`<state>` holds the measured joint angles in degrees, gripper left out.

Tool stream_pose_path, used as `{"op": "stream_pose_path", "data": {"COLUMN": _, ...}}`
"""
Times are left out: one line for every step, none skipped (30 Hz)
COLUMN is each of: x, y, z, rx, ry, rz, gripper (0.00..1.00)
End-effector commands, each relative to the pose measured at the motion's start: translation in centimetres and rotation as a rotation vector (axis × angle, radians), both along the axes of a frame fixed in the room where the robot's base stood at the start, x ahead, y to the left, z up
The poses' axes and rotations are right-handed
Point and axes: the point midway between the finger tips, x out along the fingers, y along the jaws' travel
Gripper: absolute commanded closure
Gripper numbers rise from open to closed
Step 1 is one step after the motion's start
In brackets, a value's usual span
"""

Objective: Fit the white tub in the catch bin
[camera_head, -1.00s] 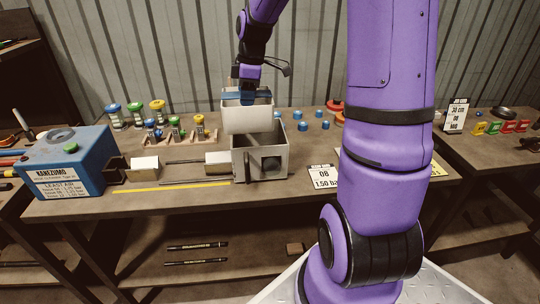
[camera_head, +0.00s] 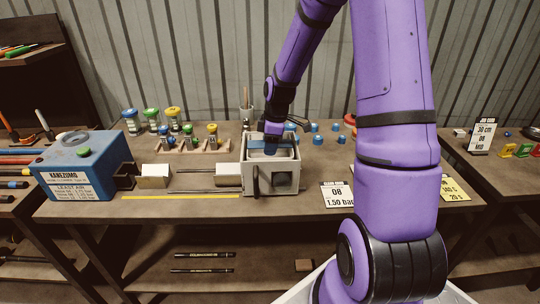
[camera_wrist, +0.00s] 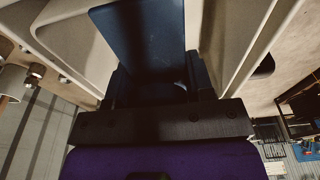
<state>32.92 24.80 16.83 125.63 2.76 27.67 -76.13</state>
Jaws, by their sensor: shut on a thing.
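Whether the tub rests on the bin's floor is hidden.
A blue crimper box (camera_head: 80,170) stands at the left, with rods and pale blocks (camera_head: 156,176) leading to the bin. Coloured-lid jars (camera_head: 152,118) and small blue caps (camera_head: 315,127) stand behind. A sign (camera_head: 337,195) is right of the bin.

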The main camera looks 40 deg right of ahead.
Motion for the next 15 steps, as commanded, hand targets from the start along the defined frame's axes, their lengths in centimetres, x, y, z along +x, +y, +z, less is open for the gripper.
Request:
{"op": "stream_pose_path", "data": {"x": 0.0, "y": 0.0, "z": -0.2, "rx": 0.000, "ry": 0.000, "rz": 0.000, "gripper": 0.79}}
{"op": "stream_pose_path", "data": {"x": 0.0, "y": 0.0, "z": -0.4, "rx": 0.000, "ry": 0.000, "rz": 0.000, "gripper": 0.79}}
{"op": "stream_pose_path", "data": {"x": 0.0, "y": 0.0, "z": -0.6, "rx": 0.000, "ry": 0.000, "rz": 0.000, "gripper": 0.79}}
{"op": "stream_pose_path", "data": {"x": 0.0, "y": 0.0, "z": -0.9, "rx": 0.000, "ry": 0.000, "rz": 0.000, "gripper": 0.79}}
{"op": "stream_pose_path", "data": {"x": 0.0, "y": 0.0, "z": -1.2, "rx": 0.000, "ry": 0.001, "rz": 0.001, "gripper": 0.79}}
{"op": "stream_pose_path", "data": {"x": 0.0, "y": 0.1, "z": -1.7, "rx": 0.001, "ry": 0.002, "rz": 0.001, "gripper": 0.79}}
{"op": "stream_pose_path", "data": {"x": 0.0, "y": 0.1, "z": -2.1, "rx": 0.001, "ry": 0.002, "rz": 0.001, "gripper": 0.79}}
{"op": "stream_pose_path", "data": {"x": 0.0, "y": 0.1, "z": -2.6, "rx": 0.001, "ry": 0.002, "rz": 0.001, "gripper": 0.79}}
{"op": "stream_pose_path", "data": {"x": 0.0, "y": 0.1, "z": -3.1, "rx": 0.002, "ry": 0.002, "rz": 0.001, "gripper": 0.79}}
{"op": "stream_pose_path", "data": {"x": 0.0, "y": 0.1, "z": -3.5, "rx": 0.001, "ry": 0.002, "rz": 0.001, "gripper": 0.79}}
{"op": "stream_pose_path", "data": {"x": 0.0, "y": 0.1, "z": -3.8, "rx": 0.001, "ry": 0.002, "rz": 0.001, "gripper": 0.79}}
{"op": "stream_pose_path", "data": {"x": 0.0, "y": 0.0, "z": -4.1, "rx": 0.000, "ry": 0.001, "rz": 0.001, "gripper": 0.79}}
{"op": "stream_pose_path", "data": {"x": 0.0, "y": 0.0, "z": -4.2, "rx": 0.000, "ry": 0.000, "rz": 0.001, "gripper": 0.79}}
{"op": "stream_pose_path", "data": {"x": 0.0, "y": 0.0, "z": -4.2, "rx": -0.001, "ry": -0.001, "rz": 0.001, "gripper": 0.79}}
{"op": "stream_pose_path", "data": {"x": 0.0, "y": 0.0, "z": -4.2, "rx": -0.001, "ry": -0.001, "rz": 0.001, "gripper": 0.79}}
